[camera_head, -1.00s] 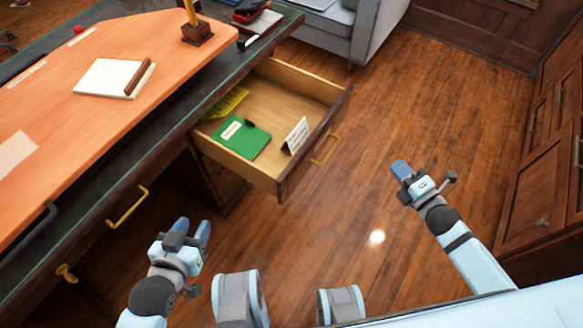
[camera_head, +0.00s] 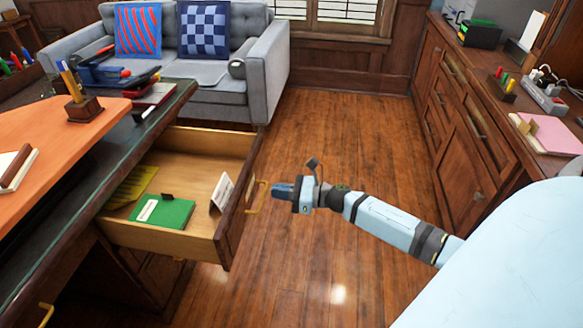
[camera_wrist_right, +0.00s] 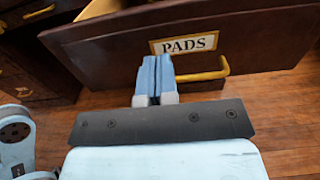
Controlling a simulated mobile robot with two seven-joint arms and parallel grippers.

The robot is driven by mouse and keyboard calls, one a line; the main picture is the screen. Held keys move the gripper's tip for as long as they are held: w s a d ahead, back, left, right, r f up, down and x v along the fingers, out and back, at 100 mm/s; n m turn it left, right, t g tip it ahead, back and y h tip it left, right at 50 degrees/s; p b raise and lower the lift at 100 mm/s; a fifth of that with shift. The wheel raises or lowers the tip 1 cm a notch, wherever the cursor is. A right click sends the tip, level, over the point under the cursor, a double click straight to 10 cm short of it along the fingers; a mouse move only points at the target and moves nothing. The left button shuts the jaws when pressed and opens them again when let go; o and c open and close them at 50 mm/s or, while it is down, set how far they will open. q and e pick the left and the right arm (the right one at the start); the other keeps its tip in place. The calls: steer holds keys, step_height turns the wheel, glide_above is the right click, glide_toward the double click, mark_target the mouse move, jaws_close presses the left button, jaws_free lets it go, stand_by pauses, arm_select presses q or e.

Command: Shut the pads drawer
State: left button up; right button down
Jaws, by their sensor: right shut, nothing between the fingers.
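The pads drawer (camera_head: 236,205) is pulled open from the desk in the head view. It holds a green pad (camera_head: 163,212), a yellow pad (camera_head: 133,186) and a small white card (camera_head: 222,191). In the right wrist view its dark wood front (camera_wrist_right: 110,50) carries a label reading PADS (camera_wrist_right: 184,43) and a brass handle (camera_wrist_right: 210,73). My right gripper (camera_head: 276,190) is shut and empty, just outside the drawer front by the handle. In the wrist view its fingertips (camera_wrist_right: 155,62) are close below the label; I cannot tell if they touch. My left gripper is out of view.
The desk top (camera_head: 50,140) is at the left, with a pen holder (camera_head: 84,109) and a stapler. A grey sofa (camera_head: 252,75) stands behind. A wooden cabinet (camera_head: 470,125) runs along the right. The floor (camera_head: 350,130) between is clear.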

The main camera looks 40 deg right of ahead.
mark_target(244, 187)
steer(key=x, duration=0.7)
steer(key=shift+a+b, duration=0.15)
steer(key=shift+b, duration=0.15)
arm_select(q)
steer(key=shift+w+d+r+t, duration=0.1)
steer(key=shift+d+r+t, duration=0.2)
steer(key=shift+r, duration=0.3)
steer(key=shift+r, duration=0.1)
